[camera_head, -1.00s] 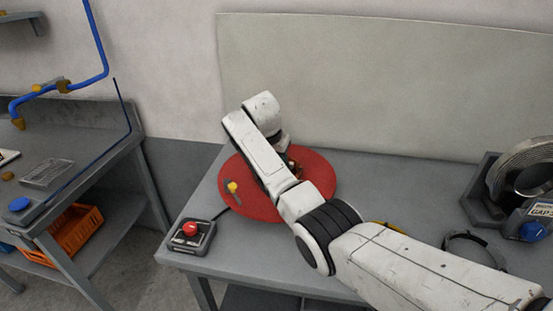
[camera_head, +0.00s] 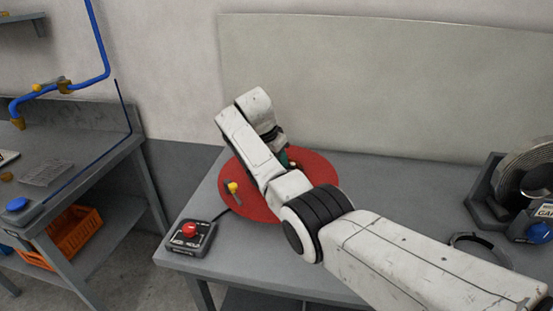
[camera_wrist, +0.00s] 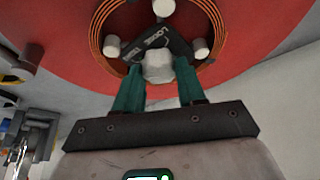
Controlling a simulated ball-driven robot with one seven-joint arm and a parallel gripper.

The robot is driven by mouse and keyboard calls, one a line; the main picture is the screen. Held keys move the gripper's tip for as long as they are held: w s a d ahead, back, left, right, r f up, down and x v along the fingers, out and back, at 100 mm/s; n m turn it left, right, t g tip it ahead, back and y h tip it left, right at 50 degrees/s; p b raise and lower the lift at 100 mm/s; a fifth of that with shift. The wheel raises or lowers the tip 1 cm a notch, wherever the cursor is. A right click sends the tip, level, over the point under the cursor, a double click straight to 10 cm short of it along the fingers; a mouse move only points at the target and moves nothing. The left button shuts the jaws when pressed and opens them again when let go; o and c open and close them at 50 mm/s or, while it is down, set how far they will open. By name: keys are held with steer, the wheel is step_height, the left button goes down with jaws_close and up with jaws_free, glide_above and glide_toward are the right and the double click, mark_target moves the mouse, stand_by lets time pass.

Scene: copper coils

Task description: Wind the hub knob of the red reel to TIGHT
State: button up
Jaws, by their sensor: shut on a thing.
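The red reel (camera_head: 318,172) lies flat on the grey table, partly hidden behind my arm in the head view. In the wrist view the red reel's disc (camera_wrist: 273,25) fills the top, with a ring of copper wire and several white posts around the hub. In the head view my arm hides the knob.
A control box with a red button (camera_head: 190,230) stands at the table's front left corner. A stand with a coil (camera_head: 533,172) and a blue knob is at the right. A grey ring (camera_head: 480,243) lies near my arm. An orange crate (camera_head: 72,238) is under the left bench.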

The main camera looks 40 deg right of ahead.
steer(key=o, duration=1.1)
steer(key=shift+c, duration=0.2)
steer(key=b+v, duration=0.1)
steer(key=v, duration=0.9)
steer(key=shift+r, duration=0.4)
steer(key=shift+a, duration=0.1)
